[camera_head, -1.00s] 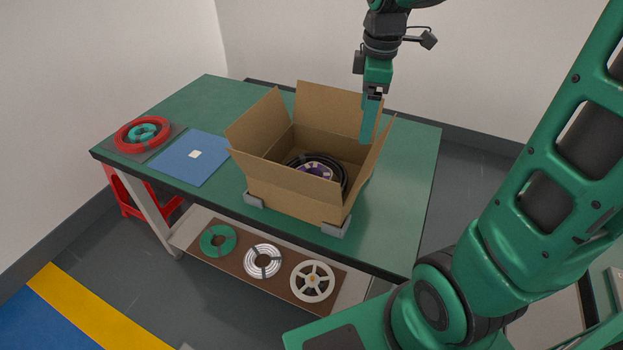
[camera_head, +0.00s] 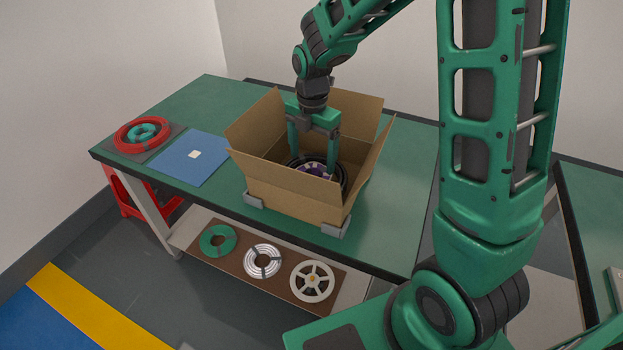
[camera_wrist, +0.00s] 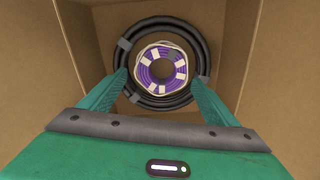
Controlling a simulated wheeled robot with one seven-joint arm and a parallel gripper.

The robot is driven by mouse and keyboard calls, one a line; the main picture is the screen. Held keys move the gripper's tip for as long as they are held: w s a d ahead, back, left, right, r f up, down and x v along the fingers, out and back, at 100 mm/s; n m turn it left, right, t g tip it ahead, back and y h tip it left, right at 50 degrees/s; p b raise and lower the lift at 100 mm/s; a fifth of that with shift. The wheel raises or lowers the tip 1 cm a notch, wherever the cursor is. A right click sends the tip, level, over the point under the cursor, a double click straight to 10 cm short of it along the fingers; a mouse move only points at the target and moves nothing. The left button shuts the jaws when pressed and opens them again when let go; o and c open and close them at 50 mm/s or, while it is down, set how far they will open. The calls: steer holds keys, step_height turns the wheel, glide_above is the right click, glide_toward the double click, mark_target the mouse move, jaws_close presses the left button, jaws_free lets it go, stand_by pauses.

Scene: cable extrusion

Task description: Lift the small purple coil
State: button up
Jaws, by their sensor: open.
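The small purple coil (camera_wrist: 147,76) lies in the open cardboard box (camera_head: 290,193), inside the ring of a larger black coil (camera_wrist: 205,63). It has pale bands around it. In the head view the purple coil (camera_head: 316,169) is partly hidden by my gripper and the box walls. My gripper (camera_head: 311,163) points down into the box with its fingers spread wide. In the wrist view the open fingers (camera_wrist: 162,82) reach toward both sides of the black coil, with nothing between them held. I cannot tell how far the fingertips are above the coils.
The box flaps stand open around my gripper. Grey corner brackets (camera_head: 335,230) sit at the box's base. Left of it are a blue mat (camera_head: 190,170) and a red coil (camera_head: 120,134) around a teal one. The table's right side is clear.

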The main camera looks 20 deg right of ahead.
mark_target(312, 172)
steer(key=shift+s+f, duration=0.2)
steer(key=shift+f, duration=2.9)
steer(key=c, duration=0.9)
steer(key=shift+o, duration=0.2)
steer(key=shift+r, duration=0.15)
